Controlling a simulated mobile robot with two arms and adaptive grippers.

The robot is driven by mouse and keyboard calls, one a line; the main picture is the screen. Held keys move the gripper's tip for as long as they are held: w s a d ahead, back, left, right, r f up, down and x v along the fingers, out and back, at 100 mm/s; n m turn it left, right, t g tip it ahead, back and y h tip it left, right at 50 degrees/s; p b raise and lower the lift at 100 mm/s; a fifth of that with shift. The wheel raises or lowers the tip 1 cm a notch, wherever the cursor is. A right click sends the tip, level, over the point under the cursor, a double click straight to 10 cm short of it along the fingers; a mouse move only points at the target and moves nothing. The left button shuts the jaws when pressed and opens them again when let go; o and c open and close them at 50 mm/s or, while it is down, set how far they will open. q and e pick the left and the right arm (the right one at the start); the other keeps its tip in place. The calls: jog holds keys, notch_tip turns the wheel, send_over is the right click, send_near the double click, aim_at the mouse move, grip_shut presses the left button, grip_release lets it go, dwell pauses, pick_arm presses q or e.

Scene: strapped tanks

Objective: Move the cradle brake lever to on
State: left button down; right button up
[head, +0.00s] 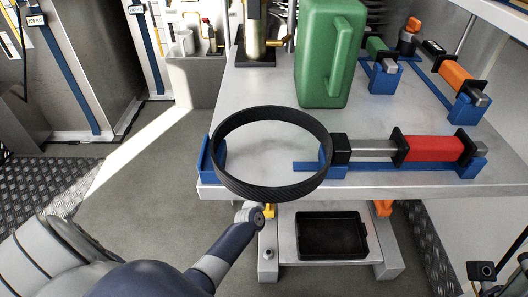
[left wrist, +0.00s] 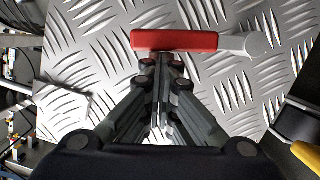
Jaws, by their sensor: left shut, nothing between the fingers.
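In the left wrist view a lever with a red handle (left wrist: 175,41) lies across the upper part of the picture in front of a diamond-patterned metal plate (left wrist: 90,60). Its grey round end (left wrist: 256,44) is at the right and the red grip points left. My left gripper (left wrist: 162,62) is shut and empty. Its fingertips appear just below the red grip in the picture; I cannot tell whether they touch it. No lever is recognisable in the head view, where part of my arm comes in from the lower left. My right gripper is not in view.
A bench (head: 260,90) holds a black ring (head: 225,172), a green jerrycan (head: 328,55) and a red cylinder (head: 433,149) in a blue holder. A black tray (head: 333,236) sits below. In the left wrist view a black and yellow object (left wrist: 302,125) is at the right edge.

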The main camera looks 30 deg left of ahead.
pick_arm(q)
jog(key=shift+w+d+r+m+p, duration=0.35)
jog(key=shift+d+r+m+p, duration=0.1)
jog(key=shift+d+p, duration=0.15)
jog(key=shift+w+d+r+m+p, duration=0.35)
jog(key=shift+d+m+p, duration=0.1)
jog(key=shift+d+p, duration=0.1)
jog(key=shift+a, duration=0.1)
